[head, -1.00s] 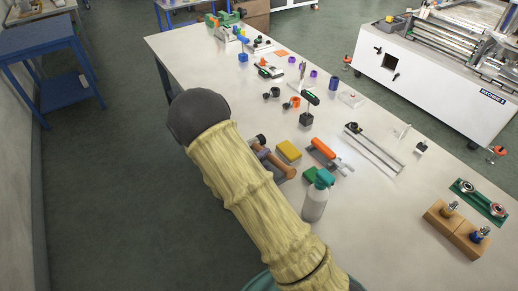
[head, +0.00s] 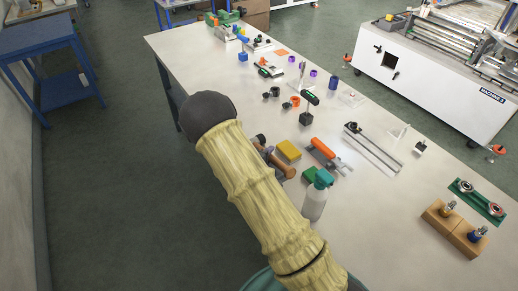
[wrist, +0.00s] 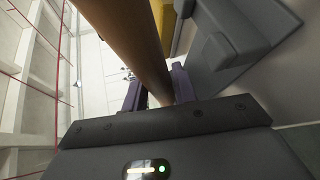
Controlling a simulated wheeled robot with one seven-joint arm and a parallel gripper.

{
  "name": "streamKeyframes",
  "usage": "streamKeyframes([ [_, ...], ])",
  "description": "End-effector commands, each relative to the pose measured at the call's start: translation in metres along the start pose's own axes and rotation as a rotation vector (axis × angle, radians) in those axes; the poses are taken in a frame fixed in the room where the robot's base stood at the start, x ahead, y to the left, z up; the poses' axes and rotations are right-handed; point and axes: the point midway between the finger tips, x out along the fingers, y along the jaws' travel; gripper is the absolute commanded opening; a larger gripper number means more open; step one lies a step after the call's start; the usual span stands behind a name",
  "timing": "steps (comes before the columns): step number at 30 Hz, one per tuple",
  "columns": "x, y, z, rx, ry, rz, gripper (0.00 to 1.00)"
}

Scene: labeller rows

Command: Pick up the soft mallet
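A brown wooden cylinder, which looks like the soft mallet's handle (wrist: 150,45), runs down the middle of the wrist view and passes between the two dark purple fingers of my gripper (wrist: 158,92). The fingers appear to press on it from both sides. In the head view a brown part of the soft mallet (head: 284,166) shows beside the yellow block, near the table's left edge. My arm covers much of this area, and my gripper is largely hidden there. I cannot make out the mallet's head clearly.
A yellow block (head: 289,150), a green block (head: 310,173), a spray bottle (head: 315,198) and an orange-handled tool (head: 324,149) stand close by on the white table (head: 360,210). A grey angular body (wrist: 240,45) is close at the right of the wrist view.

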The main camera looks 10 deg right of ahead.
Motion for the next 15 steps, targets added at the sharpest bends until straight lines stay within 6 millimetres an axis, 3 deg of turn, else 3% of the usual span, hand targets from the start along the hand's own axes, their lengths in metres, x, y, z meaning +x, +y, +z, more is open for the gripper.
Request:
streamKeyframes([
  [1, 0.0, 0.0, 0.0, 0.0, 0.0, 0.0, 0.17],
  [4, -0.0001, 0.0, 0.0, 0.0, 0.0, 0.0, 0.0],
  [15, -0.0004, 0.0028, -0.0001, 0.003, 0.0, 0.003, 0.0],
])
